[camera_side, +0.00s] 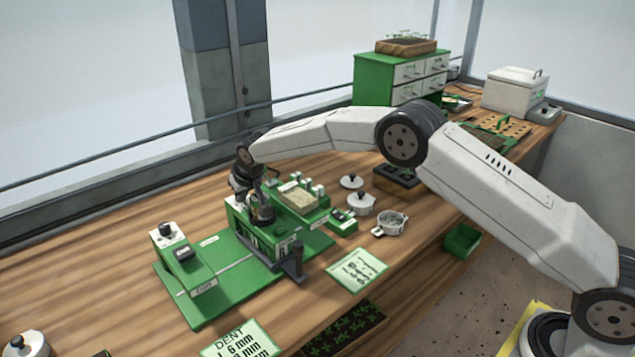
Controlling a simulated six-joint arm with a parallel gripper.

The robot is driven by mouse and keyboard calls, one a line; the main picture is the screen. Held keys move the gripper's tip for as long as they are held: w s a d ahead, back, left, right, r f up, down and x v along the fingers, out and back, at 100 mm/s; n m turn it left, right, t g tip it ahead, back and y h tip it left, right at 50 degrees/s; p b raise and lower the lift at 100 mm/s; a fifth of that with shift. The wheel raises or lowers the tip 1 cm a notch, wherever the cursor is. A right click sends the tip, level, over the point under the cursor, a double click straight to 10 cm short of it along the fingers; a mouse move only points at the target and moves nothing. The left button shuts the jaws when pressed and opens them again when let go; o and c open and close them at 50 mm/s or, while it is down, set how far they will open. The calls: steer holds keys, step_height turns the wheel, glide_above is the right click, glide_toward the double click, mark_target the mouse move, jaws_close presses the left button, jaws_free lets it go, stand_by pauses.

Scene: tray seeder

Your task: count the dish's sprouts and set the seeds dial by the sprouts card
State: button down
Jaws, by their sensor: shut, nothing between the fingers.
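A green seeder machine stands on the wooden bench, with a raised block (240,215) at its middle. My gripper (262,214) is shut and empty, pointing down at this block. The gripper and wrist cover part of the block, so I cannot tell whether they touch it or where any dial setting stands. A small white dish (391,224) with side handles stands open to the right; its contents are too small to count. A white card with green edges and small dark drawings (358,269) lies in front of the machine; I cannot read it.
A box with a knob (181,255) stands at the machine's left end. A DENT card (240,342) lies at the front. A lidded white pot (360,203) and a loose lid (351,181) are near the dish. A green drawer cabinet (375,82) stands behind. The left bench is mostly clear.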

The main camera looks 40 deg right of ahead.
steer(key=shift+s+d, duration=0.1)
steer(key=shift+d, duration=0.9)
stand_by(0.6)
steer(key=shift+s+d, duration=0.1)
steer(key=shift+s, duration=0.15)
stand_by(0.3)
steer(key=shift+r, duration=0.15)
steer(key=shift+r, duration=2.85)
steer(key=shift+a+r, duration=0.5)
steer(key=shift+a, duration=0.4)
steer(key=shift+f, duration=0.2)
